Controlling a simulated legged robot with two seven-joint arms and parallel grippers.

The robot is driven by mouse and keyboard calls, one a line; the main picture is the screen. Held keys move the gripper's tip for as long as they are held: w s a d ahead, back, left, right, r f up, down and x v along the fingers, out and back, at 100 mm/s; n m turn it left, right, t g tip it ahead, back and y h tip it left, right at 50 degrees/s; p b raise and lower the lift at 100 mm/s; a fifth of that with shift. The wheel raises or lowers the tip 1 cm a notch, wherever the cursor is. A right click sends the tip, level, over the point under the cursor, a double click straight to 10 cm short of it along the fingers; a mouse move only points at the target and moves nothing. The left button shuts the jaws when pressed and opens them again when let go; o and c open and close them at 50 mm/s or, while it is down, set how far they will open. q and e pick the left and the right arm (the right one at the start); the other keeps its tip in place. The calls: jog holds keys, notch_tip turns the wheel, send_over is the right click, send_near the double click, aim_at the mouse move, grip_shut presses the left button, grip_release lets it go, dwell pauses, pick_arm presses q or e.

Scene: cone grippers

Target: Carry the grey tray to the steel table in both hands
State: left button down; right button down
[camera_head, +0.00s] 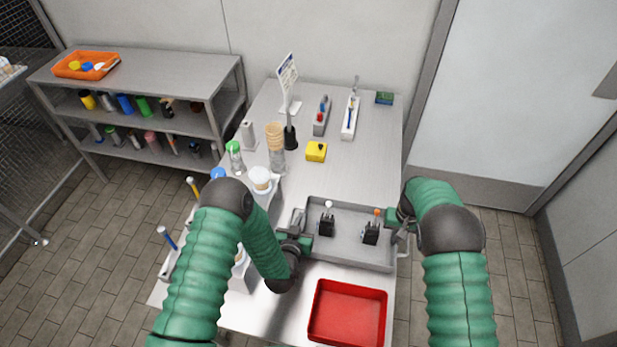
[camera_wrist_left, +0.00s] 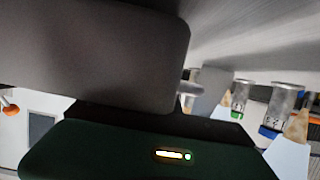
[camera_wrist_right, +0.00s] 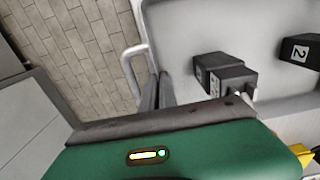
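The grey tray (camera_head: 345,249) is level on or just above the steel table (camera_head: 355,178), near its right edge; I cannot tell whether there is a gap beneath. Two black holders stand in it, one with a white knob (camera_head: 327,222), one with an orange knob (camera_head: 372,232). My left gripper (camera_head: 302,240) is at the tray's left side; its fingers are hidden by the wrist and tray. My right gripper (camera_head: 400,231) is at the right handle. In the right wrist view its fingers (camera_wrist_right: 156,93) are close together on the pale handle (camera_wrist_right: 129,69).
A red bin (camera_head: 347,312) is close to the tray's near side. A yellow box (camera_head: 316,151), a sign stand (camera_head: 288,80), and jars are on the table's far and left parts. A shelf rack (camera_head: 150,72) stands at the left. Floor is open at right.

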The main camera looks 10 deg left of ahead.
pick_arm(q)
jog(key=shift+f+b, duration=0.35)
jog(key=shift+f, duration=0.35)
pick_arm(e)
jog(key=shift+a+f, duration=0.1)
jog(key=shift+f, duration=0.6)
pick_arm(q)
jog(key=c, duration=2)
grip_release()
jog(key=shift+a+r, duration=0.1)
jog(key=shift+r, duration=0.1)
pick_arm(e)
jog(key=c, duration=2)
grip_release()
jog(key=shift+a+r, duration=0.1)
jog(key=shift+r, duration=0.15)
pick_arm(q)
jog(key=o, duration=0.3)
jog(key=shift+a, duration=0.25)
pick_arm(e)
jog(key=o, duration=0.4)
jog(key=shift+a, duration=0.15)
jog(key=shift+c, duration=0.2)
pick_arm(q)
jog(key=shift+s+d, duration=0.1)
